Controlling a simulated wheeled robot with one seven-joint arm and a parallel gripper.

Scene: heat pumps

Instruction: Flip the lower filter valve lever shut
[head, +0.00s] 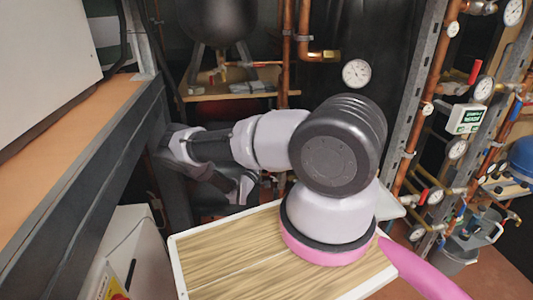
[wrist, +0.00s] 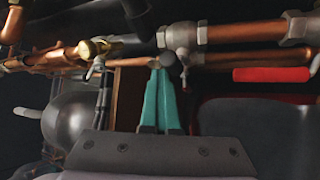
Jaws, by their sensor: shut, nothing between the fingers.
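My gripper (wrist: 161,73) shows in the wrist view as two teal fingers held together, with nothing between them. The fingertips are just below a grey metal valve body (wrist: 182,38) on a copper pipe; I cannot tell whether they touch it. A red lever (wrist: 270,74) lies along the pipe to the right of the fingertips, apart from them. A pale lever end (wrist: 28,112) shows at the far left. I cannot tell for sure which lever is the lower filter one. In the head view my arm reaches left and hides the fingers.
In the wrist view a brass fitting (wrist: 98,47) and copper pipes run left of the fingers, above a dark round vessel (wrist: 70,118). Gauges and pipes (head: 432,90) fill the right side.

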